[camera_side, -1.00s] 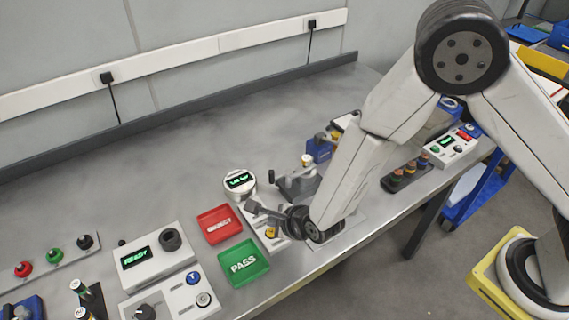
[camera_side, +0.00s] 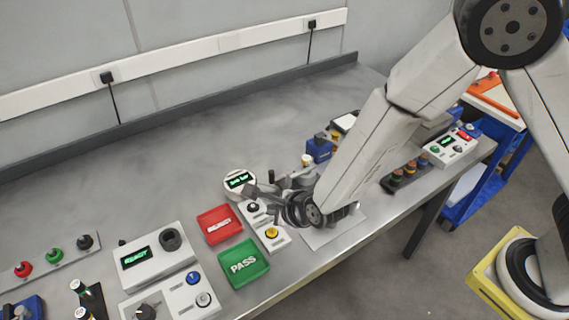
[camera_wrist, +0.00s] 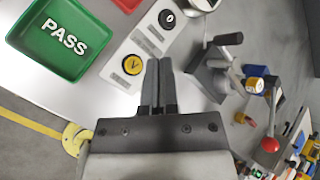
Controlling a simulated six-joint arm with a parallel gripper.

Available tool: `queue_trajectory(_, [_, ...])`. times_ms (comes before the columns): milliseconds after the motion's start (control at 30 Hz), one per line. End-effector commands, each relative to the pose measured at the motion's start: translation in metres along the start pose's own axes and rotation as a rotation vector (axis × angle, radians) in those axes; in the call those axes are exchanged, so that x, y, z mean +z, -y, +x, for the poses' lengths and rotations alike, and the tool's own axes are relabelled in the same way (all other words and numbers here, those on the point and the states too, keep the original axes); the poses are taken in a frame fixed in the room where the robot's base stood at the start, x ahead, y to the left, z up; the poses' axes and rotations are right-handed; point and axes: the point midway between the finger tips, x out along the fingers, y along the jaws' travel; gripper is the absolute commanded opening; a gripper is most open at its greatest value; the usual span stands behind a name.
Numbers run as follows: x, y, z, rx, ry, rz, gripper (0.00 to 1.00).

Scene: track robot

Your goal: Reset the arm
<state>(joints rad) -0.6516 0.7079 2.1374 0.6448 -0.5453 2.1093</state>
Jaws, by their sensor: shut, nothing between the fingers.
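My gripper (camera_wrist: 158,70) is shut and empty, its two fingers together in the wrist view. In the side view my gripper (camera_side: 258,192) is above the bench, close to the small panel with a yellow button and a dark button. In the wrist view the yellow button (camera_wrist: 132,64) and the dark button (camera_wrist: 166,18) lie just beyond and left of the fingertips. The arm hides part of the grey lever fixture in the side view.
The green PASS tray (camera_side: 262,272) and red REJECT tray (camera_side: 212,238) lie left of my gripper. A lever fixture (camera_wrist: 212,72) stands at right in the wrist view, with a red-knobbed handle (camera_wrist: 269,145) nearby. The back of the bench (camera_side: 200,140) is clear.

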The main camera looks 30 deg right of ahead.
Motion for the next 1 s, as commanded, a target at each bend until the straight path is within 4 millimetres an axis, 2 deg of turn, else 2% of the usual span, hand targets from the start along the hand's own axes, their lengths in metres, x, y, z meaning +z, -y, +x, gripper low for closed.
queue_trajectory(367, [-0.001,0.001,0.000,0.002,-0.001,-0.009,0.00])
queue_trajectory(567, [-0.005,0.011,-0.006,0.022,-0.012,-0.099,0.00])
queue_trajectory(767, [-0.017,0.032,-0.019,0.074,-0.031,-0.320,0.00])
queue_trajectory(1000, [-0.042,0.060,-0.045,0.165,-0.045,-0.671,0.00])
